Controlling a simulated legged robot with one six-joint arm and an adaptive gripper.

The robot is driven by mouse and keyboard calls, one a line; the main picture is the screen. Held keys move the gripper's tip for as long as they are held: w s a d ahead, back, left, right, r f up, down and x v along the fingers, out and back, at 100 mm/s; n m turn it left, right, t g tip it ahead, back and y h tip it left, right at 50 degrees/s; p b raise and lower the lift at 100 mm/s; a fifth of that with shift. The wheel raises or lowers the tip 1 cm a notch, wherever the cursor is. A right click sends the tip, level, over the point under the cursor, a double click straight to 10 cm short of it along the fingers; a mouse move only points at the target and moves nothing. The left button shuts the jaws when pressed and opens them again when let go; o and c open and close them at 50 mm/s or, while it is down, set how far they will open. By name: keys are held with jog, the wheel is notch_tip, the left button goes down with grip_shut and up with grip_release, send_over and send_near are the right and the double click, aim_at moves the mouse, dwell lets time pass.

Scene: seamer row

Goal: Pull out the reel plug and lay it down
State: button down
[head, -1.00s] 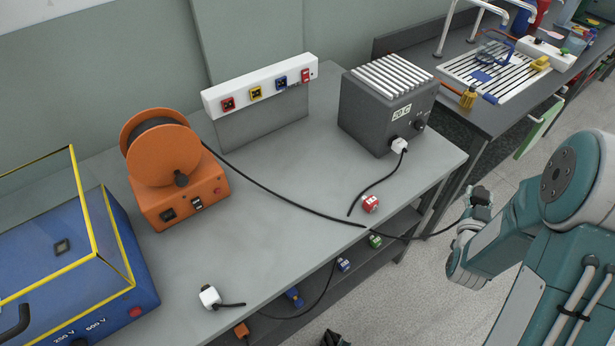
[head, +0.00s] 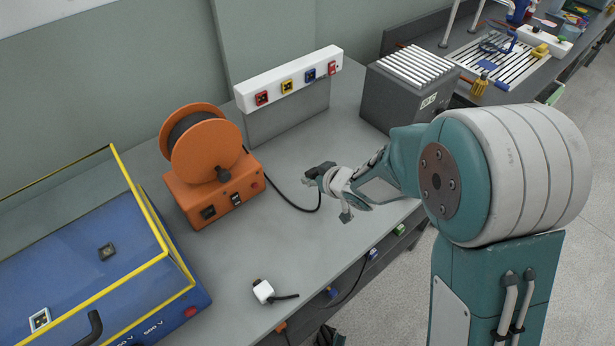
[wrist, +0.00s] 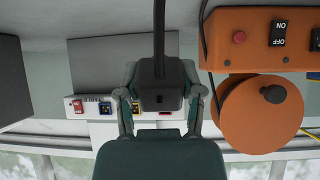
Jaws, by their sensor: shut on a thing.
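My gripper (head: 328,181) is shut on the black reel plug (head: 318,170), above the bench to the right of the orange cable reel (head: 203,150). In the wrist view, the plug (wrist: 160,88) sits between the two fingers (wrist: 160,105), with its black cable running up the picture. In the head view the cable (head: 290,203) loops from the reel toward my gripper. The reel (wrist: 250,112) also shows at the right of the wrist view. Whether the plug touches the bench I cannot tell.
A white socket strip (head: 290,80) with coloured sockets stands behind. A grey finned box (head: 405,95) is at the back right, partly behind my arm. A white plug (head: 263,290) lies near the front edge. The grey bench top (head: 225,265) is clear before the reel.

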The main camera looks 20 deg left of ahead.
jog(key=shift+s+a+n+g, duration=0.35)
jog(key=shift+s+a, duration=0.25)
jog(key=shift+a, duration=0.25)
jog(key=shift+d+f, duration=0.25)
jog(key=shift+f, duration=0.3)
jog(key=f, duration=0.4)
jog(key=shift+a+f, duration=0.15)
jog(key=shift+a, duration=0.05)
jog(key=shift+d+f, duration=0.15)
jog(key=shift+f, duration=0.6)
jog(key=shift+c, duration=0.8)
grip_release()
jog(key=v, duration=1.1)
jog(key=shift+d+r, duration=0.15)
jog(key=shift+r, duration=0.25)
